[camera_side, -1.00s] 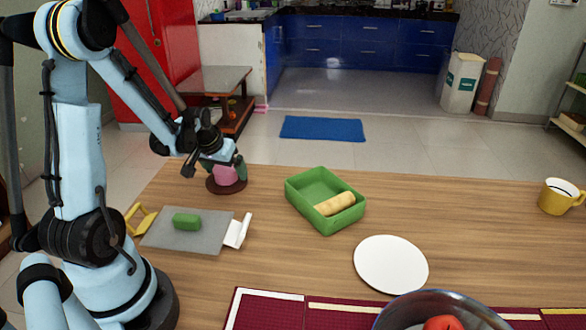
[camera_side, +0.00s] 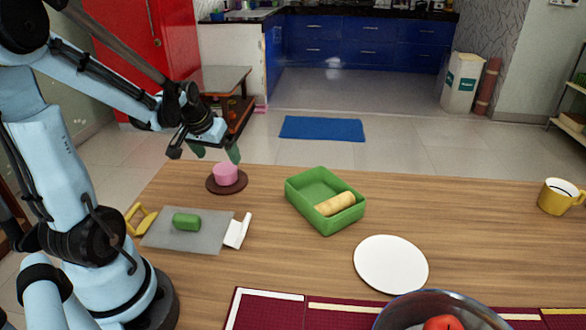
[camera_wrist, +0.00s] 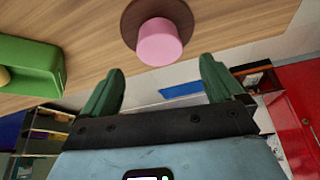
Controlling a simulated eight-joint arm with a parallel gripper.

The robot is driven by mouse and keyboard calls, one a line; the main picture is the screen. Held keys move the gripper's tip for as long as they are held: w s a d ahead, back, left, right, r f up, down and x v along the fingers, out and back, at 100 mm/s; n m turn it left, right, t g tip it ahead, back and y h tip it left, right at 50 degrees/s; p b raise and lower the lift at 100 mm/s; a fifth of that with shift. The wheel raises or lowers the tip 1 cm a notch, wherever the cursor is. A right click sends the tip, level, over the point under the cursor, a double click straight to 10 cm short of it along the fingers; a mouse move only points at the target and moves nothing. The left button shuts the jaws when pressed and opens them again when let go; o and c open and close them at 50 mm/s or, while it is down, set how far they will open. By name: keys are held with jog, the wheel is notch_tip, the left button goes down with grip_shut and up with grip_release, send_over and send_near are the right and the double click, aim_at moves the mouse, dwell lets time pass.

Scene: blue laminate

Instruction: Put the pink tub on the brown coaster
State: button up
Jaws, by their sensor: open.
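The pink tub (camera_side: 226,174) stands upright on the round brown coaster (camera_side: 213,187) at the far left of the table. In the wrist view the tub (camera_wrist: 159,42) also rests on the coaster (camera_wrist: 131,22), with the coaster's brown surface showing around it. My gripper (camera_side: 217,157) is open and empty, above the tub and apart from it. In the wrist view its two green fingers (camera_wrist: 160,84) are spread wide with nothing between them.
A green tray (camera_side: 300,200) holding a tan roll (camera_side: 335,204) stands right of the coaster. A grey board (camera_side: 168,240) with a green block (camera_side: 187,222) lies in front. A white plate (camera_side: 391,264), a metal bowl (camera_side: 395,318) and a yellow mug (camera_side: 558,197) are farther right.

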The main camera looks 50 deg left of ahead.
jog(key=v, duration=0.5)
jog(key=w+d+r+m+t+h, duration=0.1)
jog(key=d+m, duration=0.5)
jog(key=d, duration=1.6)
jog(key=shift+m+t+h, duration=0.4)
jog(key=shift+t+h, duration=0.4)
jog(key=shift+t, duration=0.3)
